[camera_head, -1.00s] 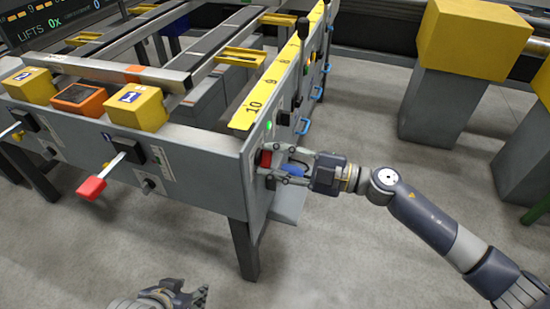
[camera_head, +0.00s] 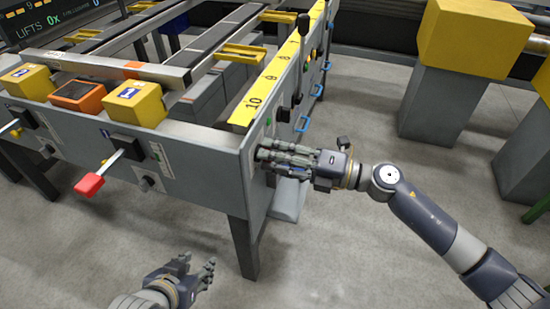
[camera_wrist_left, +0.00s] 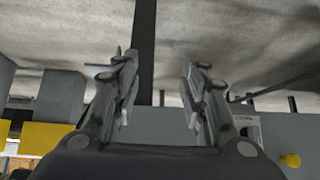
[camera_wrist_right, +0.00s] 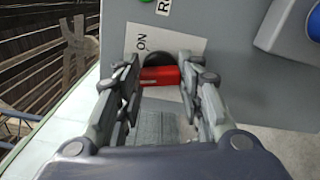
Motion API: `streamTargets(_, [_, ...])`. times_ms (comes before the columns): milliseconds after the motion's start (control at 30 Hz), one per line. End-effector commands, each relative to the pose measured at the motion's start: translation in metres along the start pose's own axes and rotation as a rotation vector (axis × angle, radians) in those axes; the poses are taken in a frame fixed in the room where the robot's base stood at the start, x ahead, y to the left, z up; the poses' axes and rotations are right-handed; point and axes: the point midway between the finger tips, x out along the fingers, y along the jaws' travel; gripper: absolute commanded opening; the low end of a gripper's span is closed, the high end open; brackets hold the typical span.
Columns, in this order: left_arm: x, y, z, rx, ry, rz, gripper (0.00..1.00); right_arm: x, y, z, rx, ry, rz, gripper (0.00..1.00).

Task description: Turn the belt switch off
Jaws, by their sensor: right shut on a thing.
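The belt switch is a red bar handle (camera_wrist_right: 160,76) on a round black base, on a white plate marked ON in the right wrist view. My right gripper (camera_wrist_right: 160,68) is shut on this red handle, one finger on each side. In the head view my right gripper (camera_head: 268,153) is at the end panel of the table and its fingers hide the switch. My left gripper (camera_head: 198,268) is open and empty, low over the floor in front of the table. Its spread fingers also show in the left wrist view (camera_wrist_left: 160,60).
A green light (camera_head: 267,122) is above the switch. Black levers (camera_head: 303,30) and blue handles (camera_head: 303,124) line the same panel. A red-tipped lever (camera_head: 90,184) sticks out of the front. Yellow blocks on grey pedestals (camera_head: 440,105) stand at right.

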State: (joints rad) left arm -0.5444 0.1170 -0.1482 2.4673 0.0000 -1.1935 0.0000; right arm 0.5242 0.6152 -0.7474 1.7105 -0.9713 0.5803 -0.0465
Motion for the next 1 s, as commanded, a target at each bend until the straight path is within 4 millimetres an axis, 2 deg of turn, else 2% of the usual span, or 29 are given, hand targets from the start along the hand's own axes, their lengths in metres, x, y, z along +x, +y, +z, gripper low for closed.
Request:
streamTargets(200, [0.006, 0.006, -0.051, 0.004, 0.237, 0.013, 0.4, 0.0, -0.003, -0.002, -0.197, 0.002, -0.001, 0.11])
streamTargets(500, [-0.009, 0.015, -0.113, 0.005, 0.539, 0.031, 0.4, 0.0, -0.003, -0.002, -0.405, 0.002, 0.0, 0.11])
streamTargets(700, [-0.021, 0.018, -0.137, 0.004, 0.664, 0.039, 0.4, 0.0, -0.002, -0.001, -0.484, 0.003, -0.002, 0.11])
streamTargets(1000, [-0.029, 0.02, -0.148, 0.004, 0.728, 0.044, 0.4, 0.0, -0.002, -0.001, -0.525, 0.003, -0.002, 0.11])
